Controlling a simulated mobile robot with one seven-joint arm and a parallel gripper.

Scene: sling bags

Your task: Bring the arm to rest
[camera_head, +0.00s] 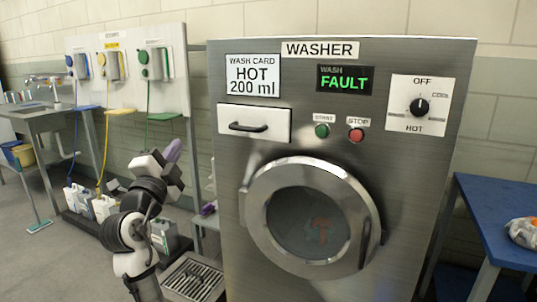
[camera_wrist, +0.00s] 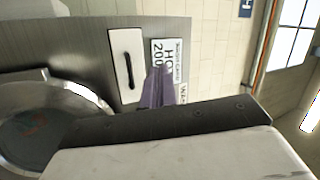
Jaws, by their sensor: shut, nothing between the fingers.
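My arm (camera_head: 132,235) stands folded upward in front of the washer's left side in the head view. My gripper (camera_head: 173,150) is at its upper end, with purple fingers pointing up and right. The fingers also show in the wrist view (camera_wrist: 157,88), shut and empty, overlapping the wash card in the picture. The gripper appears apart from the washer (camera_head: 340,90).
The washer's round door (camera_head: 262,215) and its drawer (camera_head: 254,123) are shut. The display (camera_head: 344,79) reads WASH FAULT in green. A blue table (camera_head: 500,205) with a bag (camera_head: 523,232) stands right. Dispensers (camera_head: 112,63) hang left above several jugs (camera_head: 104,207).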

